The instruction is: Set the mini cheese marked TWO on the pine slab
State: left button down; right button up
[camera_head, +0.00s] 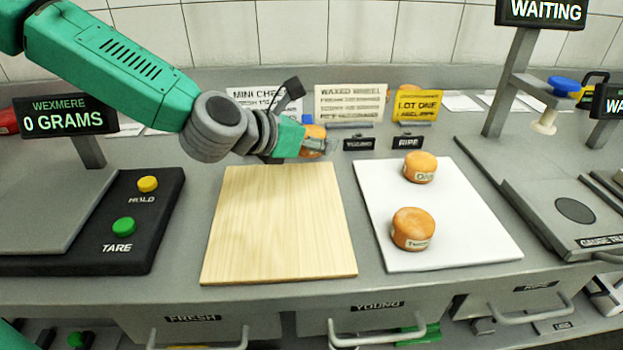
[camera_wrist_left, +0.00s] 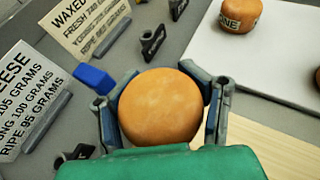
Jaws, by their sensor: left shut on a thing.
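My left gripper (camera_head: 318,146) is shut on an orange mini cheese (camera_head: 314,132), held beyond the far right corner of the pine slab (camera_head: 280,225). In the left wrist view the held cheese (camera_wrist_left: 160,107) sits between both fingers (camera_wrist_left: 163,95), and no label shows on it. Two more orange cheeses stand on the white board (camera_head: 370,185). The far one (camera_head: 420,167) reads ONE. The near one (camera_head: 413,228) has a label that seems to start with "TW"; the rest is too small to read surely. The slab is bare. My right gripper is out of view.
Signs stand behind the slab, among them a waxed wheel sign (camera_head: 350,103) and a yellow lot sign (camera_head: 416,106). Small YOUNG (camera_head: 359,144) and RIPE (camera_head: 407,142) markers stand before them. A scale with buttons (camera_head: 125,225) is left; a gauge station (camera_head: 575,210) is right.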

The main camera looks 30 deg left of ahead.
aim_at(324, 169)
pick_arm(q)
jog(key=shift+d+f, duration=0.35)
jog(key=shift+f, duration=0.4)
notch_tip(324, 169, down, 3)
jog(key=shift+d+f+b, duration=0.1)
jog(key=shift+b, duration=0.55)
jog(key=shift+f, duration=0.15)
jog(key=shift+a, duration=0.3)
jog(key=c, duration=0.9)
grip_release()
jog(key=o, duration=0.3)
jog(key=shift+d, duration=0.2)
